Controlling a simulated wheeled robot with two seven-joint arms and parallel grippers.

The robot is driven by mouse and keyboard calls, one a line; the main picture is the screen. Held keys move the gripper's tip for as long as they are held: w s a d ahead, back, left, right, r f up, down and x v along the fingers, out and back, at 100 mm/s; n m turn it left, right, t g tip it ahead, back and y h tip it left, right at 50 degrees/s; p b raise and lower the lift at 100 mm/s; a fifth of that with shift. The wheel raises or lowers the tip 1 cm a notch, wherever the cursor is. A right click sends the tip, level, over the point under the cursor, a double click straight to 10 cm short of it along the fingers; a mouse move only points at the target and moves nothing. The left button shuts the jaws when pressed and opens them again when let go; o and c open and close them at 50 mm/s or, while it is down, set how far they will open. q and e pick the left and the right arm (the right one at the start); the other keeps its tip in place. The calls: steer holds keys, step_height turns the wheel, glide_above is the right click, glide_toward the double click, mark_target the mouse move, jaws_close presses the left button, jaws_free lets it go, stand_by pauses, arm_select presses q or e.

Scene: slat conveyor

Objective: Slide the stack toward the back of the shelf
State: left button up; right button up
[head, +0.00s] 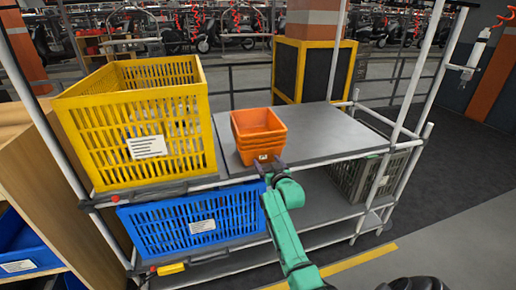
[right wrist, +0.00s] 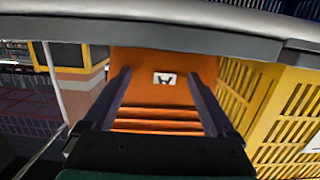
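A stack of several nested orange bins (head: 258,135) stands on the grey upper shelf (head: 330,138), right of the yellow crate. My right gripper (head: 271,166), on the green arm, is at the near side of the stack, low down. In the right wrist view the gripper (right wrist: 158,76) is open, its two dark fingers spread in front of the orange stack (right wrist: 160,60), which bears a white label. Whether the fingertips touch the stack, I cannot tell. My left gripper is not in view.
A large yellow crate (head: 140,120) stands left of the stack. A blue crate (head: 195,225) and a grey crate (head: 365,178) are on the level below. White rack posts (head: 415,80) rise at the right. The shelf is clear right of and behind the stack.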

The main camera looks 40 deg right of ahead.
mark_target(265, 157)
steer(key=shift+r+b+x, duration=0.15)
steer(key=shift+b+x, duration=0.8)
steer(key=shift+x, duration=0.15)
steer(key=shift+r+b+x, duration=0.15)
steer(key=shift+b+x, duration=0.8)
steer(key=shift+x, duration=0.15)
steer(key=shift+r+b+x, duration=0.1)
steer(key=shift+b+x, duration=1.2)
steer(key=shift+b, duration=0.3)
steer(key=shift+r+b+x, duration=0.15)
steer(key=shift+b+x, duration=1.2)
steer(key=shift+b, duration=0.2)
steer(key=shift+b+x, duration=0.75)
steer(key=shift+b, duration=0.4)
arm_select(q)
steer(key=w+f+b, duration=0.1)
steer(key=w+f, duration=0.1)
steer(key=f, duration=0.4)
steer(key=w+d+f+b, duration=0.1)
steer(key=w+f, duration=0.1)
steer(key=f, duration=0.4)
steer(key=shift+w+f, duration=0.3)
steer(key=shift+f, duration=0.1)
arm_select(e)
steer(key=shift+w+d+r, duration=0.15)
steer(key=shift+w+d, duration=0.1)
steer(key=shift+w, duration=0.35)
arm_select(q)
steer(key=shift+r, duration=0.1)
